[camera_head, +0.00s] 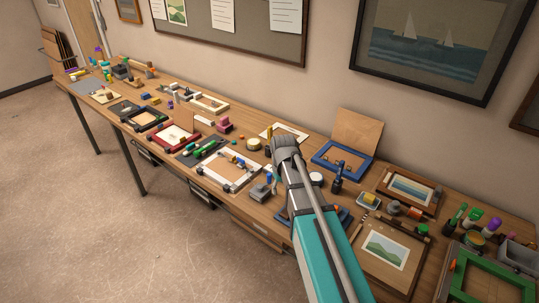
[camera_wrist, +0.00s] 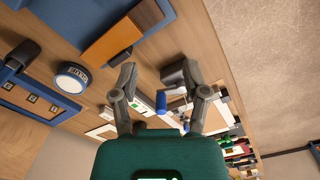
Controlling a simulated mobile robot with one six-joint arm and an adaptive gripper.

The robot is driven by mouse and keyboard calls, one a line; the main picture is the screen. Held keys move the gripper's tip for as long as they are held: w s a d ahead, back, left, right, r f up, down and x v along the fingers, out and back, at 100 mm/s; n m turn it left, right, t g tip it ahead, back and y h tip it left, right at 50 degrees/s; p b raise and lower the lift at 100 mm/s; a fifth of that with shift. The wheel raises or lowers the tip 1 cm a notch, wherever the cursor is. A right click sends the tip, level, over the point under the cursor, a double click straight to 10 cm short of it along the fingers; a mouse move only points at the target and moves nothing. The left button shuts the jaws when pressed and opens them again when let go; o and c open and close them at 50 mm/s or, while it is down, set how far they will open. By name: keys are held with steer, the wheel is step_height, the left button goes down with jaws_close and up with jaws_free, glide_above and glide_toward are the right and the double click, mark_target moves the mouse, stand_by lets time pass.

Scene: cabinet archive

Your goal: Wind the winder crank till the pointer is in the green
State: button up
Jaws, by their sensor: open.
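My gripper (camera_wrist: 158,78) is open in the wrist view, its two dark fingers spread wide with nothing held. A grey block (camera_wrist: 173,77), which looks like the winder's body, shows beside the right finger and is partly covered by it. A blue knob (camera_wrist: 161,103), likely the crank handle, lies beyond the gap between the fingers; I see no contact. In the head view, a grey device (camera_head: 258,191) with a blue knob (camera_head: 268,178) stands left of my arm near the table's front edge. The pointer and its green zone are not clear in either view.
A blue frame (camera_head: 341,157) with a wooden board (camera_head: 357,131) stands right of my wrist. In the wrist view, a round dial-like puck (camera_wrist: 72,77) and an orange wooden block (camera_wrist: 122,35) lie left. The long table is crowded.

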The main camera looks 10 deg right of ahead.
mark_target(269, 174)
steer(key=w+r, duration=0.1)
steer(key=w, duration=0.3)
steer(key=w+a+r+n+p, duration=0.1)
steer(key=w, duration=0.4)
steer(key=w+a+n+p, duration=0.1)
steer(key=w, duration=0.4)
steer(key=shift+w+a+r, duration=0.1)
steer(key=shift+a+r, duration=0.1)
steer(key=shift+r, duration=0.2)
steer(key=shift+f, duration=0.2)
step_height(269, 174, down, 9)
steer(key=b, duration=0.9)
steer(key=shift+f+b, duration=0.25)
steer(key=shift+b, duration=0.15)
jaws_close()
